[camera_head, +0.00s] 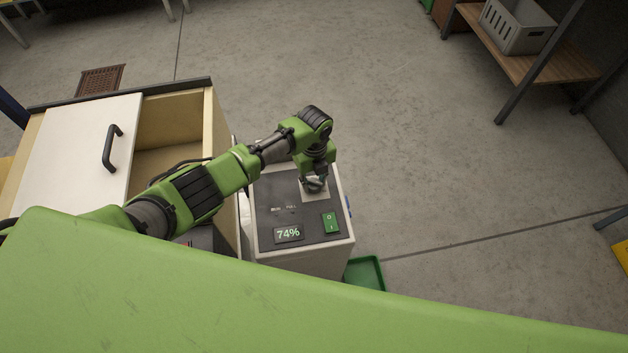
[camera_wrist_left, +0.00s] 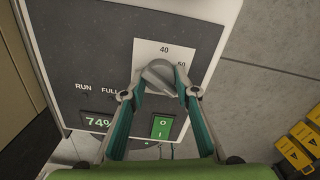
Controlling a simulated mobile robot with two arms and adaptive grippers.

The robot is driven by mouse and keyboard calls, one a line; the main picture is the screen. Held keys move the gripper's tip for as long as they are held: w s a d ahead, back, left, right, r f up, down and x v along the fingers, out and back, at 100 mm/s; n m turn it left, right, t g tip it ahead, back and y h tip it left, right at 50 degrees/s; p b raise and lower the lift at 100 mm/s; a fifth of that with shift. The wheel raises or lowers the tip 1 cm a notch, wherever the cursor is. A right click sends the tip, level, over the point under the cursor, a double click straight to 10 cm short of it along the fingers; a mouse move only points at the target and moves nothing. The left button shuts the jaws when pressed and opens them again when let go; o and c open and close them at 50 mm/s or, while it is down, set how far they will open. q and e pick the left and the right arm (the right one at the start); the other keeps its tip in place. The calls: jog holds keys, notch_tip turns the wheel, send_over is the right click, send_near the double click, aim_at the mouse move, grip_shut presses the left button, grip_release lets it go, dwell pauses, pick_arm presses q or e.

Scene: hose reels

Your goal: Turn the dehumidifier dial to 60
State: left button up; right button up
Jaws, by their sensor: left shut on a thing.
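The dehumidifier (camera_head: 268,195) is a pale box with a dark top panel, beside the open drawer unit. Its display (camera_head: 288,233) reads 74%. In the left wrist view the grey dial (camera_wrist_left: 157,72) sits on a white scale plate (camera_wrist_left: 150,47). The mark 40 shows above the dial, and 60 at its upper right is partly hidden by a finger. My left gripper (camera_wrist_left: 160,84) is shut on the dial, one finger on each side. In the head view the left gripper (camera_head: 314,184) covers most of the dial. I cannot tell exactly where the dial points. My right gripper is out of view.
A green power switch (camera_head: 330,222) lies close to the dial. A wooden cabinet with a white door (camera_head: 75,150) stands left, under my left arm. A green tray (camera_head: 366,273) is on the floor beside the dehumidifier. The floor to the right is mostly clear.

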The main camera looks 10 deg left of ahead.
aim_at(314, 182)
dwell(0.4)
pick_arm(q)
jog(key=o, duration=1.1)
notch_tip(314, 182, up, 12)
dwell(0.3)
